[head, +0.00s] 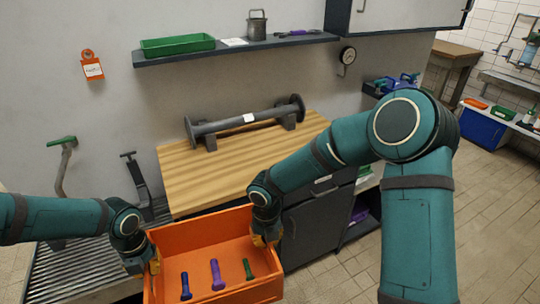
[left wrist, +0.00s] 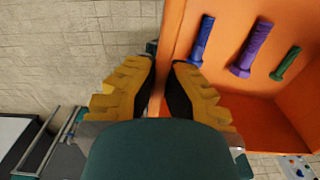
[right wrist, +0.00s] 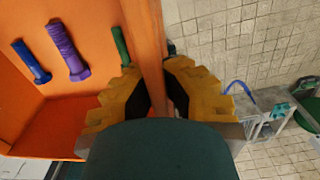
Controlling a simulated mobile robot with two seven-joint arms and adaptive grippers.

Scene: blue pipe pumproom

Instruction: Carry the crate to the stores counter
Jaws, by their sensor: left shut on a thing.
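An orange crate (head: 215,287) is held in front of me, off the floor, between my two arms. Inside it are a blue bolt (head: 186,287), a purple bolt (head: 217,275) and a green bolt (head: 248,270). My left gripper (head: 154,262) is shut on the crate's left wall; the wall sits between the yellow fingers in the left wrist view (left wrist: 163,85). My right gripper (head: 262,238) is at the crate's right wall. In the right wrist view (right wrist: 160,85) its yellow fingers close on that wall from both sides.
A wooden-topped counter (head: 195,178) stands just beyond the crate, with a grey flanged pipe (head: 245,118) along its back. A roller conveyor (head: 85,262) lies at left. A wall shelf (head: 240,47) holds a green tray (head: 178,45). Tiled floor at right is open.

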